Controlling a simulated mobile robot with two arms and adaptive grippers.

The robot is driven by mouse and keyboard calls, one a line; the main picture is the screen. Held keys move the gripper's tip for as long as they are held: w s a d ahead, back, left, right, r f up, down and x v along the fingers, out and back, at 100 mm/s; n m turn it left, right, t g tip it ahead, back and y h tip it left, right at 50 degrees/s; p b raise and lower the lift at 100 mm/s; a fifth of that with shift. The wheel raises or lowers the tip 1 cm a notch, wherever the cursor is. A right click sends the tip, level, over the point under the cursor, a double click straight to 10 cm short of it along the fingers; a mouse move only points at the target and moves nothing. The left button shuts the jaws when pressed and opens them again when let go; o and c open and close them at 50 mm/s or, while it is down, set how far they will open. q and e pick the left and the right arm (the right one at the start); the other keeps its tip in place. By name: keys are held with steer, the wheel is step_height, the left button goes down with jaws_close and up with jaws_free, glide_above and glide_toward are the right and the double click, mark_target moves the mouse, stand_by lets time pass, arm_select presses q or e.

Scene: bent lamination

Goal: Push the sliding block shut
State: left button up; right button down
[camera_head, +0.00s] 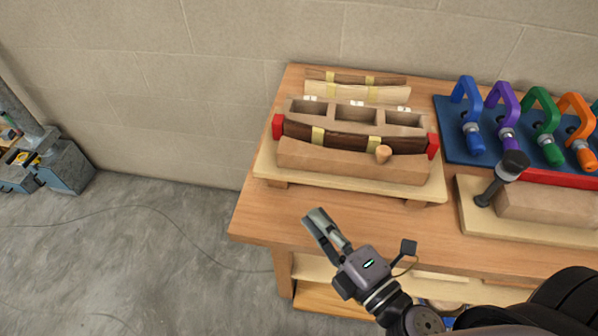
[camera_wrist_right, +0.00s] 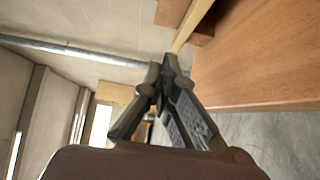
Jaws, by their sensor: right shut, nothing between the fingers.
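A wooden bending form on a pale base board (camera_head: 268,165) sits on the workbench. Its front curved block (camera_head: 340,165), apparently the sliding block, has a round wooden knob (camera_head: 384,153). Behind it lies a dark strip bundle (camera_head: 345,137) with yellow bands and red end pieces, against a rear block (camera_head: 356,113) with three pockets. Any gap beside the strips is too small to tell. My right gripper (camera_head: 322,226) is shut and empty, in front of the form near the bench's front edge, apart from the block. Its fingers also show in the right wrist view (camera_wrist_right: 162,82). My left gripper is not visible.
Several coloured clamps, such as a blue one (camera_head: 467,112), stand on a blue board at the right. A board with a wooden block (camera_head: 543,205) and a black-handled tool (camera_head: 497,180) sits front right. Spare strips (camera_head: 356,91) lie behind the form. The bench's left front (camera_head: 275,215) is clear.

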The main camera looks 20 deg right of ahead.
steer(key=p+x, duration=0.1)
steer(key=x, duration=0.1)
steer(key=p+x, duration=0.1)
steer(key=x, duration=0.1)
steer(key=shift+w+r+p, duration=0.1)
steer(key=shift+r+p, duration=0.3)
steer(key=p+x, duration=0.1)
steer(key=x, duration=0.1)
steer(key=shift+w+a, duration=0.15)
steer(key=shift+w, duration=0.2)
steer(key=w, duration=0.1)
steer(key=w+d+p, duration=0.1)
steer(key=w, duration=0.1)
steer(key=shift+f, duration=0.2)
steer(key=shift+w+d+f+p, duration=0.1)
steer(key=shift+w+d+p, duration=0.2)
steer(key=shift+w, duration=0.15)
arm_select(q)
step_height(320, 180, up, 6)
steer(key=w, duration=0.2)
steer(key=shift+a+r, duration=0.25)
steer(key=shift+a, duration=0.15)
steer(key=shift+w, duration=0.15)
